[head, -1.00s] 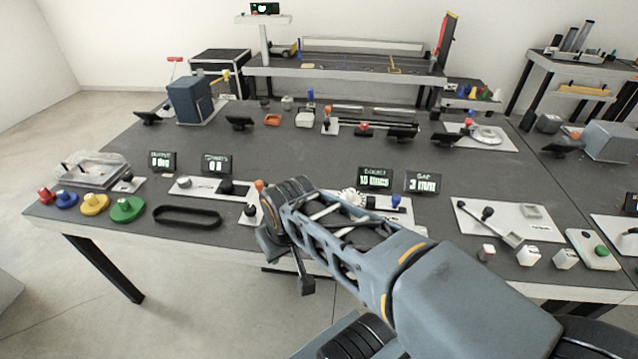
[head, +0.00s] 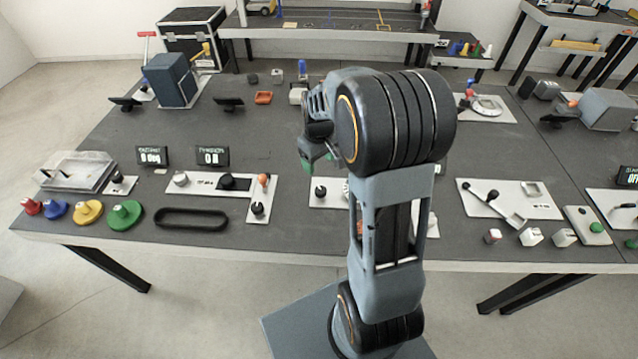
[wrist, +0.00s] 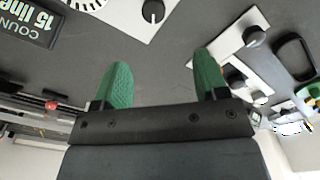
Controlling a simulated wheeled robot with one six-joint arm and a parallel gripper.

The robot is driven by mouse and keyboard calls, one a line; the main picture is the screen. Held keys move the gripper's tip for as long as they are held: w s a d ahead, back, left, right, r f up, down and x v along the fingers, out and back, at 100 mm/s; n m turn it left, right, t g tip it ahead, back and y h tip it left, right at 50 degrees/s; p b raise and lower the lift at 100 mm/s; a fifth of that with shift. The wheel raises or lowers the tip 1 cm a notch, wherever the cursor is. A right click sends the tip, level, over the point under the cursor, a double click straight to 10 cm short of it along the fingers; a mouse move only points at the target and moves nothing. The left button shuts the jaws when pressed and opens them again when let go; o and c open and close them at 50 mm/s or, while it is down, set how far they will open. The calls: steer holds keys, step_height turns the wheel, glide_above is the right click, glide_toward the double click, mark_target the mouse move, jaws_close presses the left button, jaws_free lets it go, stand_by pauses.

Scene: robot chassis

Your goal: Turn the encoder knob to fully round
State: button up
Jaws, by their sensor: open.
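A black knob (head: 320,191) stands on a white panel (head: 325,203) near the table's front edge, partly behind my arm in the head view. In the wrist view the knob (wrist: 153,11) is at the top, with a pale pointer line, beside a white toothed dial (wrist: 84,4). A display (wrist: 28,22) left of them reads "COUNT" and "15 lines". My gripper (wrist: 162,58) has two green fingers spread apart with nothing between them. In the head view my gripper (head: 318,162) is above and behind the knob, apart from it; the dial is mostly hidden there.
Left of the knob is another white panel (head: 210,186) with several knobs and an orange-tipped lever. A black belt loop (head: 190,219) and colored discs lie further left. On the right are a lever panel (head: 510,199) and small white blocks.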

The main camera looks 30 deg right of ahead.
mark_target(320, 188)
steer(key=f, duration=1)
steer(key=w+d+f+p, duration=0.1)
steer(key=f, duration=0.4)
steer(key=shift+w, duration=0.1)
steer(key=shift+a+r, duration=0.1)
steer(key=c, duration=0.9)
steer(key=shift+m+b, duration=0.65)
steer(key=shift+m, duration=0.45)
steer(key=shift+c, duration=0.2)
steer(key=shift+d+m+b, duration=0.2)
steer(key=shift+m+b, duration=0.4)
steer(key=shift+m, duration=1.2)
steer(key=o, duration=0.9)
steer(key=shift+o, duration=0.2)
